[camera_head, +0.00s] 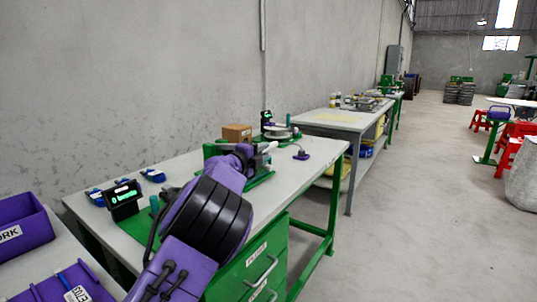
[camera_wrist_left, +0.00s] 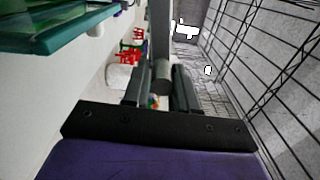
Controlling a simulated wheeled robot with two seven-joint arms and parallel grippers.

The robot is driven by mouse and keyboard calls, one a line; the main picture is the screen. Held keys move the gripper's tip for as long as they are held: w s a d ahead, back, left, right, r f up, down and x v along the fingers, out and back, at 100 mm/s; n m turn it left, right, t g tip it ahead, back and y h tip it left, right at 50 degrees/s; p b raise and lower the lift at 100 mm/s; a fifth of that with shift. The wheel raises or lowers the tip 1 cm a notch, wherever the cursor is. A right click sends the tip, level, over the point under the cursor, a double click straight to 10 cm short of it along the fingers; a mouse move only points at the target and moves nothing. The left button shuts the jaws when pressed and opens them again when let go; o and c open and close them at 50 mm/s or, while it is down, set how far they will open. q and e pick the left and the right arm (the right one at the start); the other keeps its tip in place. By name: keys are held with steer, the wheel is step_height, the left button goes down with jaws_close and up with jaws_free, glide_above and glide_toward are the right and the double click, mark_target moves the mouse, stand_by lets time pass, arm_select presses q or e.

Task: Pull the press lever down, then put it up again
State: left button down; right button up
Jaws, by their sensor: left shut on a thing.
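My left arm reaches across the bench to the green press (camera_head: 262,179), and its forearm and wrist hide much of the press. My left gripper (camera_head: 256,155) is at the press's upper part, where a pale rod (camera_head: 268,147) shows just beyond the fingers. In the left wrist view, the two dark fingers (camera_wrist_left: 162,88) are shut on the grey round end of the press lever (camera_wrist_left: 162,70). A grey bar (camera_wrist_left: 160,30) runs up from that end in the picture. The lever's exact height is hard to tell in the head view. My right gripper is not in view.
The press stands on a pale bench (camera_head: 310,150) with green drawers (camera_head: 250,272). A cardboard box (camera_head: 237,132) and a reel (camera_head: 278,133) sit behind it. A small black display (camera_head: 124,200) stands at left. Purple bins (camera_head: 22,225) are at the lower left.

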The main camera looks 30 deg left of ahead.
arm_select(q)
steer(key=shift+f+b, duration=0.85)
steer(key=shift+f, duration=0.6)
steer(key=c, duration=1.2)
jaws_free()
steer(key=shift+o, duration=1.2)
steer(key=shift+w, duration=0.1)
steer(key=s, duration=1)
steer(key=shift+s+a, duration=0.25)
steer(key=shift+a, duration=0.2)
